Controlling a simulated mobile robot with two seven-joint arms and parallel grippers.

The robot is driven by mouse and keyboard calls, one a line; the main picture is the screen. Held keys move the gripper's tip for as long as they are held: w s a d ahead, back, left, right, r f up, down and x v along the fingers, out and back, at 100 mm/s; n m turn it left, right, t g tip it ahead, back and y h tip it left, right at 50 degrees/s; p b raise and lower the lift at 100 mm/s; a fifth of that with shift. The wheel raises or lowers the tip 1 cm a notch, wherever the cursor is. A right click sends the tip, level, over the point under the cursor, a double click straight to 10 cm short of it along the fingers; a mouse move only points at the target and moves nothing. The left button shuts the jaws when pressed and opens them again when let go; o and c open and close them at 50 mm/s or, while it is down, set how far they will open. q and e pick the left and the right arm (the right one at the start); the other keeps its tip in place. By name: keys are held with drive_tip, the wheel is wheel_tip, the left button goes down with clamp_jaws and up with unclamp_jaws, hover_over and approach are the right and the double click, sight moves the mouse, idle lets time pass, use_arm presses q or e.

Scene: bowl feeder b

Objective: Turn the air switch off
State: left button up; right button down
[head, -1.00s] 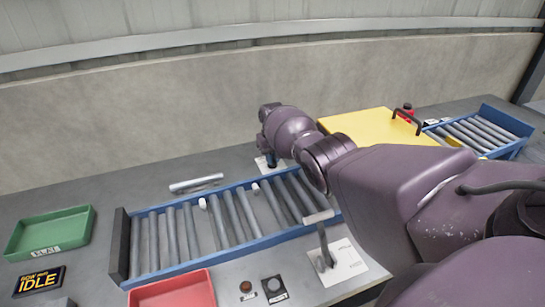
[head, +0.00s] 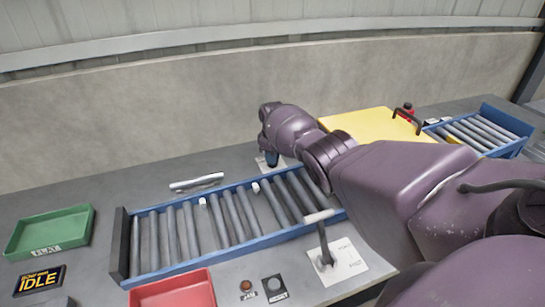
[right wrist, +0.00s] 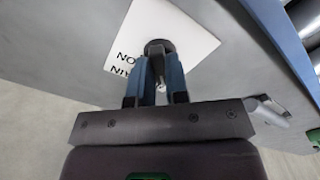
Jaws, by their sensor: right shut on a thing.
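A white label plate (right wrist: 178,30) with black lettering, partly cut off and hard to read, lies on the grey bench behind the roller conveyor. A small dark switch (right wrist: 158,47) stands on this plate. My right gripper (right wrist: 158,85) reaches down over it, with its two blue-grey fingers closed around the switch's lever. In the head view my right gripper (head: 272,160) points down behind the conveyor, and the white plate (head: 261,163) shows only in part beside it. The switch itself is hidden there. My left gripper is not in view.
The blue-framed roller conveyor (head: 190,268) crosses the bench in front of my right gripper. A lever (head: 325,255) on a white plate stands in front of it. A yellow box (head: 365,124) is to the right. A green tray (head: 52,229) and red tray (head: 175,289) lie left.

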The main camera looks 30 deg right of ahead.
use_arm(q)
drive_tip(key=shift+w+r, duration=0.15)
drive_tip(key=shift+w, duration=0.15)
use_arm(e)
drive_tip(key=c, duration=1.1)
unclamp_jaws()
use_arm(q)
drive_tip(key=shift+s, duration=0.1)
use_arm(e)
drive_tip(key=shift+r+p, duration=0.3)
drive_tip(key=shift+r, duration=0.3)
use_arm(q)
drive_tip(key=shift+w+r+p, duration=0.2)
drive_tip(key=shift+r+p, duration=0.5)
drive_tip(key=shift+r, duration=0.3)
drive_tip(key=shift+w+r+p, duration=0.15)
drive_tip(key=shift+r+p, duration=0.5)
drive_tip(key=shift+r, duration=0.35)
use_arm(e)
drive_tip(key=shift+r, duration=4.8)
